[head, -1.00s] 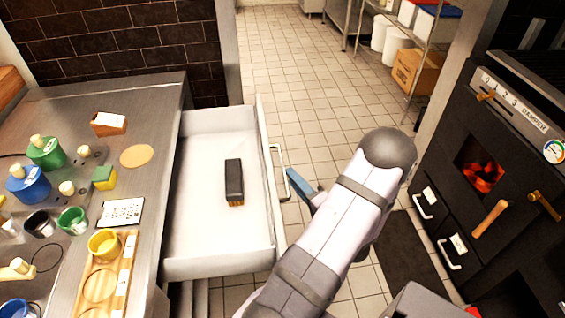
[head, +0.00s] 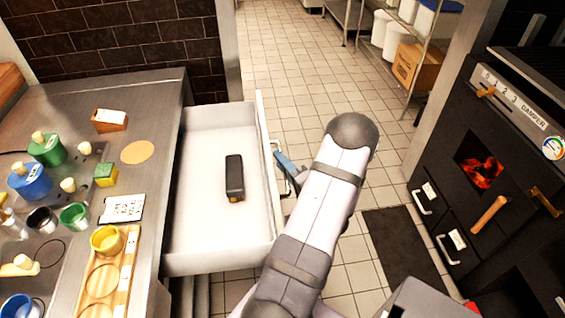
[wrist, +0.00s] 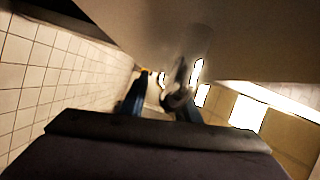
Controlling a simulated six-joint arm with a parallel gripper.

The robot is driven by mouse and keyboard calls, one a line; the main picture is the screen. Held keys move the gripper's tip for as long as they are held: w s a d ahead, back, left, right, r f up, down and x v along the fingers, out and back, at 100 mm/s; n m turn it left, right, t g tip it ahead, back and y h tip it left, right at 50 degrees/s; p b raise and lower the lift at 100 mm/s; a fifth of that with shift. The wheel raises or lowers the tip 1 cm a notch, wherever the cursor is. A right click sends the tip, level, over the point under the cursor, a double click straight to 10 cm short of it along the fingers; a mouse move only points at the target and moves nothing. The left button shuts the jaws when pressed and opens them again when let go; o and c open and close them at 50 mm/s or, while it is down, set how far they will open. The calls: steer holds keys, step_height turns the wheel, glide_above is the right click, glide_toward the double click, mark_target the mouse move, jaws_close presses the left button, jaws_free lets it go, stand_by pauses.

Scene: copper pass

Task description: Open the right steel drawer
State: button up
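The steel drawer (head: 220,262) stands pulled out from the counter in the head view, with a dark brush-like block (head: 234,178) on its pale floor. Its bar handle (head: 268,160) is on the outer face, partly hidden by my gripper (head: 286,168). My gripper is at the handle, one blue finger showing beside it. In the wrist view my gripper (wrist: 160,100) has its two blue fingers apart, close to the drawer front (wrist: 170,30). Part of the handle (wrist: 180,75) shows near the right finger. I cannot tell whether they touch.
The steel counter (head: 160,110) at left holds coloured weights, cups and a wooden tray (head: 125,262). A black oven (head: 510,130) with a glowing window stands at right. Tiled floor (head: 300,60) is open beyond the drawer; a shelf rack with a cardboard box (head: 418,68) stands behind.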

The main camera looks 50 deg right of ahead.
steer(key=shift+w, duration=0.1)
jaws_close()
steer(key=s+d, duration=0.6)
steer(key=shift+s+d, duration=0.4)
jaws_free()
steer(key=shift+s, duration=0.1)
steer(key=v, duration=0.7)
